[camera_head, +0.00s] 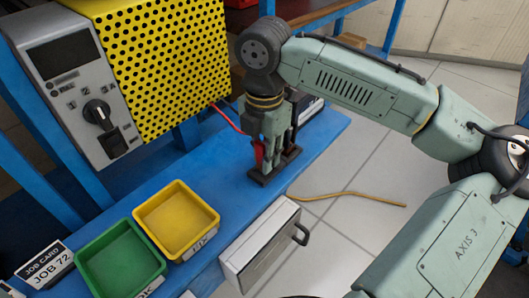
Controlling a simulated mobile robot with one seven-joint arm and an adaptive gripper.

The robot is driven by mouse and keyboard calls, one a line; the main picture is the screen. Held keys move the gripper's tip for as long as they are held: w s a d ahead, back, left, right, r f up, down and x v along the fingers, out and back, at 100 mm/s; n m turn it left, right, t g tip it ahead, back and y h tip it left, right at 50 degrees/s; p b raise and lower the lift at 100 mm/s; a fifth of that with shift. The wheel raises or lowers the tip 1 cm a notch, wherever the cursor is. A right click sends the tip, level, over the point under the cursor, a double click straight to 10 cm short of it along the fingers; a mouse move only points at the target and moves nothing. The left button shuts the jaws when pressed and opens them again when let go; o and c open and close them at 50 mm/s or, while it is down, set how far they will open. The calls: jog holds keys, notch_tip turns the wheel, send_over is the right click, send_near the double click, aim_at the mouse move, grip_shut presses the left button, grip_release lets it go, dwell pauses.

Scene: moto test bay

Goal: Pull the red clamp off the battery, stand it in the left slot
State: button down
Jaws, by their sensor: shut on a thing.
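My gripper (268,143) points down over the bench and is shut on the red clamp (258,153). The clamp is upright, partly hidden by the fingers. A red cable (226,118) runs from it up to the left. Below the clamp is a low black holder (260,180). The clamp's lower end is at or just above the holder's left part; I cannot tell whether it is inside a slot. A dark box with a pale side, seemingly the battery (311,108), stands behind my gripper, mostly hidden by it.
A yellow bin (209,208) and a green bin (87,259) stand on the blue bench at front left. A grey tester (40,105) and a yellow perforated panel (165,60) rise behind. A drawer (245,258) with a handle is at the bench front.

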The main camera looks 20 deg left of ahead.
jog(key=shift+f+b, duration=0.3)
jog(key=shift+f, duration=0.35)
jog(key=c, duration=1.4)
grip_release()
jog(key=shift+o, duration=0.2)
notch_tip(320, 180, up, 12)
jog(key=shift+r, duration=0.1)
jog(key=shift+s, duration=0.1)
